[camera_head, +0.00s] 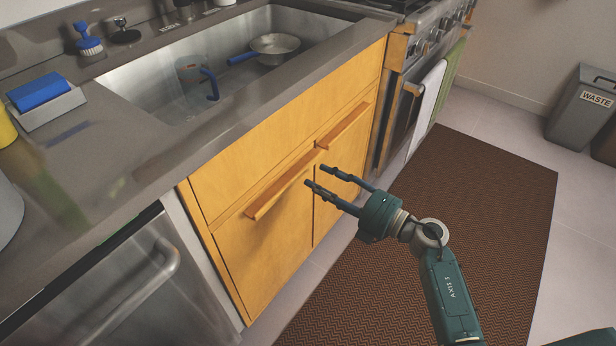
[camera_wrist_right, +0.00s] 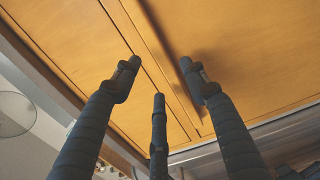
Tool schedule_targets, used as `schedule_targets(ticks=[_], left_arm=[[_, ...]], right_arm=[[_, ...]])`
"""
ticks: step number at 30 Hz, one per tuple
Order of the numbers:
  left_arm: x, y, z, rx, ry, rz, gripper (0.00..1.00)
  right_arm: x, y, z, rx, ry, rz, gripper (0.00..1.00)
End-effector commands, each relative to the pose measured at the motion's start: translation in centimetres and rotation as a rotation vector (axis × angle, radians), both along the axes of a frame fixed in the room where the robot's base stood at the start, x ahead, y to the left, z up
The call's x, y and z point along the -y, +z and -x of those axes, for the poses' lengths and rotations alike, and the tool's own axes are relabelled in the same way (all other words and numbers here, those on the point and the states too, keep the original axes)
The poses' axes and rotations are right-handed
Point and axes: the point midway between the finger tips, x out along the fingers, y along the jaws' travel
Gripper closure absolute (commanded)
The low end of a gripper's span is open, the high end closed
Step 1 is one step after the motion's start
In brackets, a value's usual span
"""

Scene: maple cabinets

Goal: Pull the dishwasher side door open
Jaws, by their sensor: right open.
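The dishwasher (camera_head: 95,310) is the stainless steel front under the counter at the lower left of the head view. Its door looks shut, and its bar handle (camera_head: 140,290) runs along the upper part. The near end is cut off by the frame. My right gripper (camera_head: 316,176) is open and empty, in front of the wooden sink cabinet near its handles, well to the right of the dishwasher. In the right wrist view its spread fingers (camera_wrist_right: 157,85) face the wooden cabinet front (camera_wrist_right: 75,45). The dishwasher is not clear there. My left gripper is not in view.
The sink cabinet has two wooden bar handles (camera_head: 282,193) (camera_head: 343,125) sticking out near my right gripper. A stove (camera_head: 405,95) with towels stands beyond it. A brown mat (camera_head: 440,220) covers the floor. A waste bin (camera_head: 582,108) stands at the far right.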

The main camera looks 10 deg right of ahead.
Motion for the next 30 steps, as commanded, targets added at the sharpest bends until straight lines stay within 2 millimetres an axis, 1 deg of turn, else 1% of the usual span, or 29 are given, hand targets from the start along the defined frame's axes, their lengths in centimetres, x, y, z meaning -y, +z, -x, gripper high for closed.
schedule_targets(ticks=[1,3,9,19,20,21,23,24,26,27,30], left_arm=[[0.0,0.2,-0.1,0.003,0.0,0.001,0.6],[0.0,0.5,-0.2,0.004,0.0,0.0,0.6],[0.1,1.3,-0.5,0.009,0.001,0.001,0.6],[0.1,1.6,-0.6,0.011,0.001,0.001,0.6],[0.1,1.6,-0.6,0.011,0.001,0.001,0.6],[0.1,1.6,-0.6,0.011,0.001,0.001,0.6],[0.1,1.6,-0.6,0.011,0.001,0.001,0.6],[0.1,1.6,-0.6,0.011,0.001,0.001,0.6],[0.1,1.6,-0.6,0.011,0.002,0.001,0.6],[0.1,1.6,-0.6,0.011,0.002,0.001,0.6],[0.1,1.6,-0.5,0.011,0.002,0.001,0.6]], right_arm=[[-0.7,0.0,-0.8,0.001,-0.001,-0.004,0.56],[-1.5,0.0,-1.5,0.001,-0.001,-0.004,0.56],[-2.9,-0.1,-3.0,-0.001,-0.002,-0.003,0.56],[-3.2,-0.1,-3.3,-0.001,-0.002,-0.001,0.56],[-3.2,-0.1,-3.3,-0.001,-0.002,-0.001,0.58],[-3.2,-0.1,-3.3,-0.001,-0.002,-0.001,0.66],[-3.2,-0.1,-3.3,-0.001,-0.002,-0.001,0.78],[-3.2,-0.1,-3.3,-0.001,-0.002,-0.001,0.86],[-3.2,-0.1,-3.3,-0.001,-0.002,-0.001,0.98],[-3.2,-0.1,-3.2,-0.001,-0.002,-0.001,1.0],[-3.2,-0.1,-3.2,-0.002,-0.002,-0.001,1.0]])
